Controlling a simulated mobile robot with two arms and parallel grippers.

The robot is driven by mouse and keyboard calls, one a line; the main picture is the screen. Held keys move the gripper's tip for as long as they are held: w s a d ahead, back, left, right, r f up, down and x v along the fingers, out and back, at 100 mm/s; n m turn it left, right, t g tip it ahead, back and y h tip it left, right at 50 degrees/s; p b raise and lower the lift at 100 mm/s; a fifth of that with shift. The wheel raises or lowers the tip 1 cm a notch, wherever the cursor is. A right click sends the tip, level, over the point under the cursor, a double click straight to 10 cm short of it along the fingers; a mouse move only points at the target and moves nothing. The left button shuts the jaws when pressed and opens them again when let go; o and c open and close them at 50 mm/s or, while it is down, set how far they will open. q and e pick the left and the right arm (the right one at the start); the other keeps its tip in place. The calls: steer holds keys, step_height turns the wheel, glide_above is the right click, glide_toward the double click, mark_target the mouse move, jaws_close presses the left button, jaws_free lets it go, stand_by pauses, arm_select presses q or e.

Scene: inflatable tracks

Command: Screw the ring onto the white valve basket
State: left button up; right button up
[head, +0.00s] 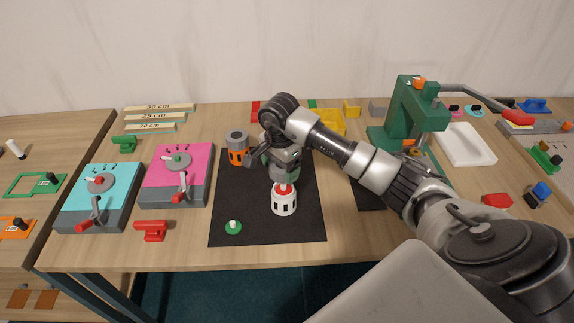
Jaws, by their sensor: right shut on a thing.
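The white valve basket (284,204) stands upright on the black mat (262,236), with dark slots around its side. A red part (284,188) shows at its top, just under my right gripper. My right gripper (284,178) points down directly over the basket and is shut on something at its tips. It appears to be the ring, but the fingers and wrist hide most of it. I cannot tell whether it touches the basket's rim. My left gripper is not in view.
An orange-and-grey cylinder (238,150) and a green disc with a white knob (233,227) are on the mat. Pink (160,178) and turquoise (75,190) crank boxes stand left. A green press (408,112) and white tray (468,145) are right. The mat's front is mostly clear.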

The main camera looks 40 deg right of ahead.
mark_target(281, 190)
steer(key=shift+f+b, duration=1.35)
steer(key=shift+f, duration=0.95)
steer(key=shift+f+b, duration=0.35)
steer(key=shift+b, duration=0.05)
steer(key=shift+b, duration=0.35)
steer(key=shift+f+b, duration=0.75)
steer(key=shift+b, duration=0.35)
stand_by(0.8)
steer(key=o, duration=0.9)
steer(key=shift+r, duration=0.15)
